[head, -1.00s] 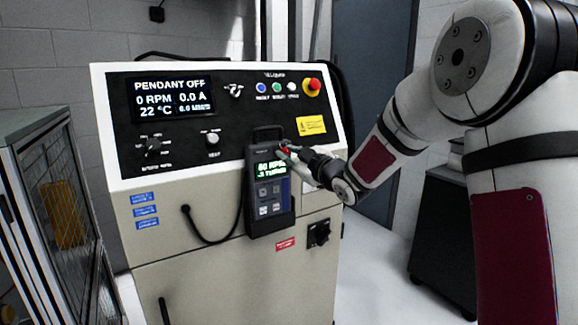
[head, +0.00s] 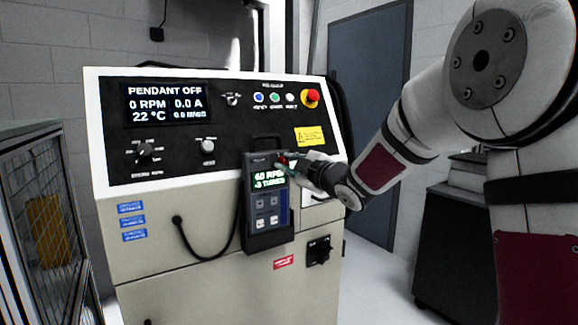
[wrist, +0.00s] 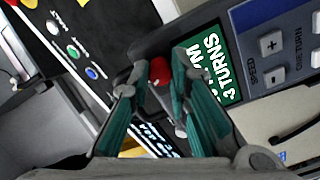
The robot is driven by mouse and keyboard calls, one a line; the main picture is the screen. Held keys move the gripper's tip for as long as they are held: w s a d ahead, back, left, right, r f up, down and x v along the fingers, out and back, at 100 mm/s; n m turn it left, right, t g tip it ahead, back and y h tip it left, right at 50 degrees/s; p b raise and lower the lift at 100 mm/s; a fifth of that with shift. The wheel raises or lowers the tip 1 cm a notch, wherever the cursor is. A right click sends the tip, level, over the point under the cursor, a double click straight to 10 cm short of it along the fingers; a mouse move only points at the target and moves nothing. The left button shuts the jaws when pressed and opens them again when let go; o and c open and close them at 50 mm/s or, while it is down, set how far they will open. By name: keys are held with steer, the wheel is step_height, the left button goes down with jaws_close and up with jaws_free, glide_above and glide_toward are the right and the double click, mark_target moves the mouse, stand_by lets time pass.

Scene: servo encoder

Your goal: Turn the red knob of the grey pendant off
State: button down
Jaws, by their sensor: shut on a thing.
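The grey pendant (head: 250,222) hangs in a dark holder on the front of the console. Its green-lit screen (head: 269,177) reads 60 RPM and 3 TURNS, the latter also legible in the wrist view. The red knob (wrist: 160,70) sits at the pendant's top end, and a bit of it shows in the head view (head: 282,158). My gripper (head: 286,162) reaches it from the right. In the wrist view its teal fingers (wrist: 158,80) are closed on the knob from both sides. The knob's pointer cannot be made out.
The console display (head: 167,103) reads PENDANT OFF, 0 RPM, 0.0 A. A red emergency button (head: 311,96) and several coloured buttons sit on the panel above. A black cable (head: 190,234) loops left of the pendant. A mesh cage (head: 45,215) stands at the left, a dark cabinet at the right.

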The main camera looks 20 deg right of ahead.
steer(key=c, duration=1.5)
jaws_free()
steer(key=v, duration=1.2)
